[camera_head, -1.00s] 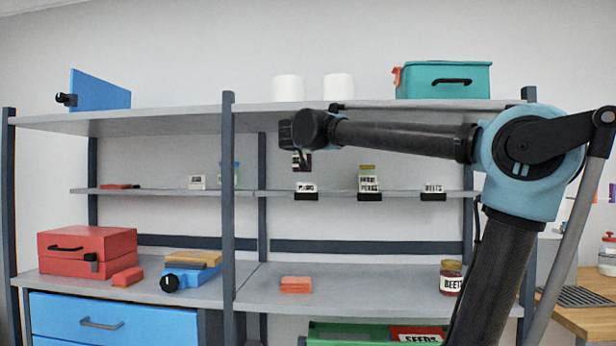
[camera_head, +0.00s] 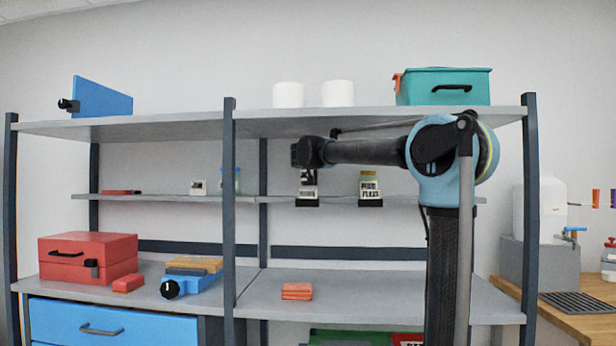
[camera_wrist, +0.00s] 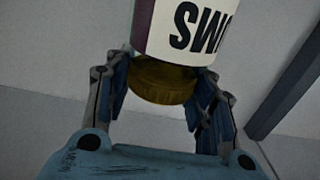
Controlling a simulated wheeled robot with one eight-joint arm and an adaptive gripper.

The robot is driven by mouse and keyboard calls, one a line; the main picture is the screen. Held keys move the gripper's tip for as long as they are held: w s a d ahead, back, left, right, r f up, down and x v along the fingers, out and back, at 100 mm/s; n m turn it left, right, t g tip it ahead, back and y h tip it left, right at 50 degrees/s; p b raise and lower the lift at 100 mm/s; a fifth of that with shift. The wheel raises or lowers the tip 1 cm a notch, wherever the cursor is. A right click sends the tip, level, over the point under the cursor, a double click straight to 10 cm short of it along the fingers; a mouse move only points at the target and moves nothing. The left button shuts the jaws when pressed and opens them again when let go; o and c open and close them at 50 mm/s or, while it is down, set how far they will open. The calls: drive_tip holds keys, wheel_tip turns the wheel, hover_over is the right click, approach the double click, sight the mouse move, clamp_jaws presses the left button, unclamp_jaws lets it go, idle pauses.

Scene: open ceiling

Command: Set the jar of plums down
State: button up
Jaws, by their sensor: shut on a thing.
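The jar of plums is dark with a gold lid and a white label; in the wrist view the jar (camera_wrist: 190,28) shows its lettering upside down, only partly in frame. My gripper (camera_wrist: 162,82) is shut on it, a finger on each side of the lid. In the head view my gripper (camera_head: 306,167) points down at the middle shelf, and the jar (camera_head: 307,179) hangs under it, upright, behind a shelf label card (camera_head: 308,192). The jar's base is hidden by the card, so I cannot tell whether it touches the shelf.
A jar with a yellow lid (camera_head: 370,183) stands to the right on the same middle shelf (camera_head: 335,199). The upper shelf (camera_head: 270,115) lies close above my gripper and holds white rolls (camera_head: 288,95) and a teal box (camera_head: 444,87). A blue-grey post (camera_head: 229,200) stands to the left.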

drive_tip(key=shift+f, duration=1.8)
drive_tip(key=shift+w+f, duration=0.25)
drive_tip(key=shift+f, duration=0.15)
drive_tip(key=o, duration=1.7)
drive_tip(key=shift+c, duration=0.2)
drive_tip(key=shift+s, duration=0.15)
drive_tip(key=s, duration=1.2)
drive_tip(key=shift+a, duration=0.25)
